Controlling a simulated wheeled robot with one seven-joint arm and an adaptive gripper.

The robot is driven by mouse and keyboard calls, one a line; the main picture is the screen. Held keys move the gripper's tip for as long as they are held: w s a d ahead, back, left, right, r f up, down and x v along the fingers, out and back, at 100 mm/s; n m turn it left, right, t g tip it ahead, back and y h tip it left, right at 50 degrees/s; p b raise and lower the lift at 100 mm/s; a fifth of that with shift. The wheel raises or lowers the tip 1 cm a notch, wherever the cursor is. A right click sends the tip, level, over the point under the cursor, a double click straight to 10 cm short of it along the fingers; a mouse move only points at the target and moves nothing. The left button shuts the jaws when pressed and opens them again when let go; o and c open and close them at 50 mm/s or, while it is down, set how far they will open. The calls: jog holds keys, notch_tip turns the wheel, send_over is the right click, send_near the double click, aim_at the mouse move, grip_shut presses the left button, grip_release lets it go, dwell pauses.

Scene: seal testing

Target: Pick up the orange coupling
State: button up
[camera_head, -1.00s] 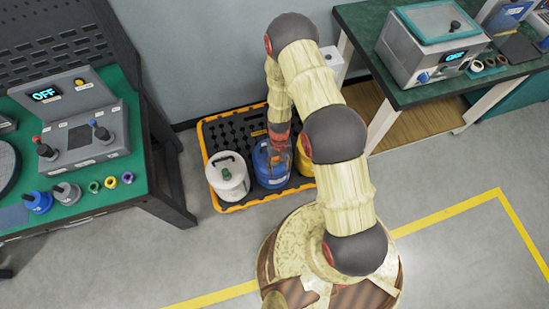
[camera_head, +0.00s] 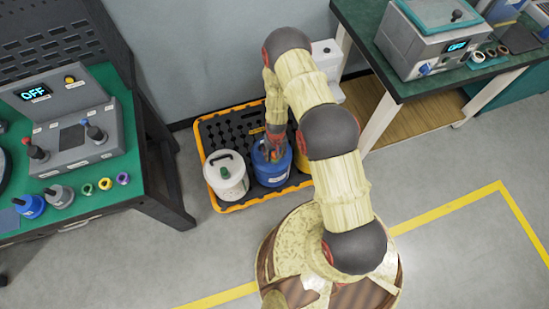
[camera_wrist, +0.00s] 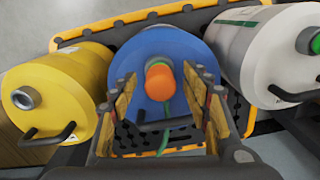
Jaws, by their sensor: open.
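The orange coupling (camera_wrist: 160,81) sits on top of the blue canister (camera_wrist: 155,45), near the middle of the wrist view. In the head view the blue canister (camera_head: 270,170) stands on the tray between the white and yellow ones, with my arm partly over it. My gripper (camera_wrist: 165,88) is open, with one finger on each side of the orange coupling. I cannot tell whether the fingers touch it. In the head view my gripper (camera_head: 274,143) is over the top of the blue canister and hides the coupling.
A white canister (camera_head: 226,177) with a green cap and a yellow canister (camera_wrist: 70,85) flank the blue one closely. All stand on a black tray with an orange rim (camera_head: 240,206). A green bench (camera_head: 100,200) stands left and another bench (camera_head: 430,88) right. Open floor lies in front.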

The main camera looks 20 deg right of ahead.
jog(key=shift+f, duration=0.5)
jog(key=shift+c, duration=0.9)
grip_shut()
